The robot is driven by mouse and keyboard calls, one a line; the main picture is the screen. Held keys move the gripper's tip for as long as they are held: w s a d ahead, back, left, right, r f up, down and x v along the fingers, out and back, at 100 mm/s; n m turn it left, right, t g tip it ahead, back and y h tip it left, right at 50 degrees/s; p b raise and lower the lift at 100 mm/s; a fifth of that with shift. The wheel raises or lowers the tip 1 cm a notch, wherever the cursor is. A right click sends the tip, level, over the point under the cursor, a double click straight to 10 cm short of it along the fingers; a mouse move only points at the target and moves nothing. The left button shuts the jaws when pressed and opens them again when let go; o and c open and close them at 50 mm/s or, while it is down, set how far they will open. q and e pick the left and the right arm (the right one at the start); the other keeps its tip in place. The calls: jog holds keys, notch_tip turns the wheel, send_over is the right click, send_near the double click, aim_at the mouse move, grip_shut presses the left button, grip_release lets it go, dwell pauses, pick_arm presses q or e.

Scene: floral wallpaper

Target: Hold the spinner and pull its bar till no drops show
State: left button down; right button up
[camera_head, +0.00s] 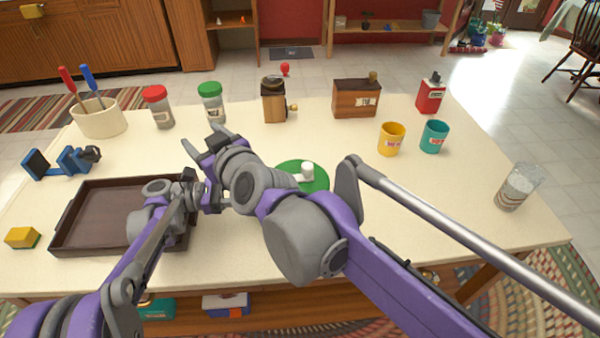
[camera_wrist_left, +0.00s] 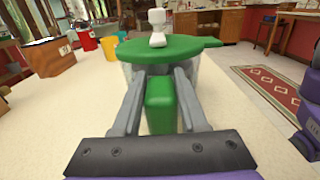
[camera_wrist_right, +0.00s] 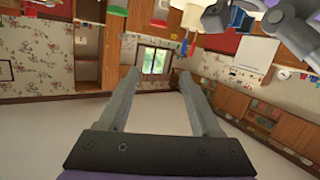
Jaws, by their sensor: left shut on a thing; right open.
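The spinner has a green lid (camera_head: 318,180) with a white knob (camera_head: 307,171) on top, at mid-table in the head view. My right arm hides much of it there. In the left wrist view its clear bowl shows under the lid (camera_wrist_left: 190,50), with a green tab sticking out to the right. My left gripper (camera_wrist_left: 161,76) is shut on the spinner's green upright handle (camera_wrist_left: 160,108). Whether drops show inside cannot be told. My right gripper (camera_head: 203,139) is open and empty, raised above the table left of the spinner.
A dark brown tray (camera_head: 105,222) lies at left. Red-lidded and green-lidded jars (camera_head: 211,103), a grinder (camera_head: 274,104) and a wooden box (camera_head: 356,99) stand behind. Yellow (camera_head: 391,140) and teal (camera_head: 434,137) cups and a glass (camera_head: 517,187) are at right. Bare table surrounds the cups.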

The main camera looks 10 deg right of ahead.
jog(key=w+d+r+g, duration=0.1)
jog(key=w+d+g, duration=0.1)
jog(key=w+g, duration=0.15)
jog(key=r+m+g+h, duration=0.1)
jog(key=m+g+h, duration=0.1)
jog(key=g+h, duration=0.5)
send_over(308, 165)
jog(key=shift+s+f, duration=0.1)
jog(key=shift+f, duration=4.95)
jog(key=shift+c, duration=0.2)
